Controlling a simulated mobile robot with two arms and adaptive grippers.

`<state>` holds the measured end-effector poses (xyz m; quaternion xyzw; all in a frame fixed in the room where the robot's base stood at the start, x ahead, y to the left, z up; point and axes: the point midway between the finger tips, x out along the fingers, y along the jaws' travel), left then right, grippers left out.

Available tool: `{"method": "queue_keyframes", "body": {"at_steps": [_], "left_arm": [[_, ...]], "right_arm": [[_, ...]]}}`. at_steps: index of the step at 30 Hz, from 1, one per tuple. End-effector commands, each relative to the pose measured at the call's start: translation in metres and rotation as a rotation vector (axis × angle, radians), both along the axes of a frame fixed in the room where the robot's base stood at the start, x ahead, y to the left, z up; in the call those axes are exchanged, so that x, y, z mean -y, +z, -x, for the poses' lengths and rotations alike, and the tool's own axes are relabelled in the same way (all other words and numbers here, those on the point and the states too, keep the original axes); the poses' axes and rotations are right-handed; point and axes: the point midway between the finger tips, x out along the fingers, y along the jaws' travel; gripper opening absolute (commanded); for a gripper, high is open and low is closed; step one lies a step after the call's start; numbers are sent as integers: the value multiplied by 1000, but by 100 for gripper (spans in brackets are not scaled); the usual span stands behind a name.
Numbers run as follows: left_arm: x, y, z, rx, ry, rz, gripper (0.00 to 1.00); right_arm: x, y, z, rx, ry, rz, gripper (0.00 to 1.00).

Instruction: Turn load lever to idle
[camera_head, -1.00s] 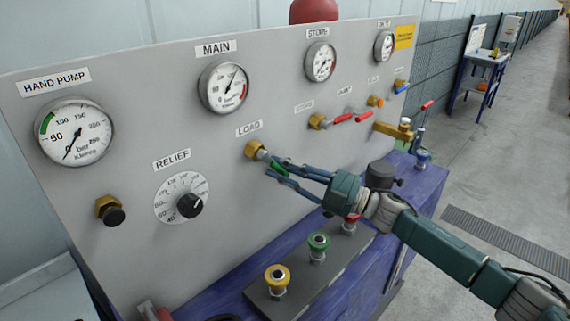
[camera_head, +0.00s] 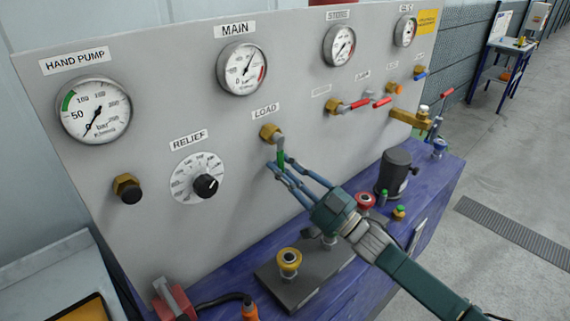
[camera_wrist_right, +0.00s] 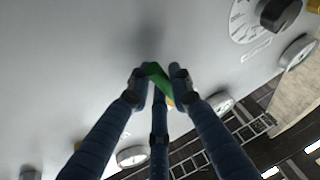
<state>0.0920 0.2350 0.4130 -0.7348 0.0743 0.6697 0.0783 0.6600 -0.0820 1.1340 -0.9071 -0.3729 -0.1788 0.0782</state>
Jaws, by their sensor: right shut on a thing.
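The load lever has a green handle (camera_head: 281,157) on a brass valve body (camera_head: 270,132), under the LOAD label (camera_head: 265,111) on the grey panel. The handle points down from the valve. My right gripper (camera_head: 277,166) is shut on the green handle, with its fingers reaching in from the lower right. In the right wrist view the green handle (camera_wrist_right: 158,75) lies between the fingertips (camera_wrist_right: 158,82), and the fingers partly cover it and the valve. My left gripper is not in view.
The RELIEF dial (camera_head: 206,185) is left of the lever. Red-handled valves (camera_head: 360,104) are to its right on the panel. A dark cylinder (camera_head: 393,172) stands on the blue bench.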

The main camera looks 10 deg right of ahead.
Motion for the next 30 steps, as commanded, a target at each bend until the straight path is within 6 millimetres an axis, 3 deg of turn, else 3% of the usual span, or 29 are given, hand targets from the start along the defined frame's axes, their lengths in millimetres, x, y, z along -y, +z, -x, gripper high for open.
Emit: {"method": "queue_keyframes", "body": {"at_steps": [15, 16, 18, 30], "left_arm": [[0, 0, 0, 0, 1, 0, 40], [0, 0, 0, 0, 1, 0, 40], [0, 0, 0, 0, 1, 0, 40], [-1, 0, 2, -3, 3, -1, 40]], "right_arm": [[-2, -6, 2, -18, 1, -11, 0], [-2, -6, 2, -19, 2, -12, 26], [-2, -6, 2, -18, 2, -11, 39], [3, -5, 6, -12, 0, -12, 39]]}}
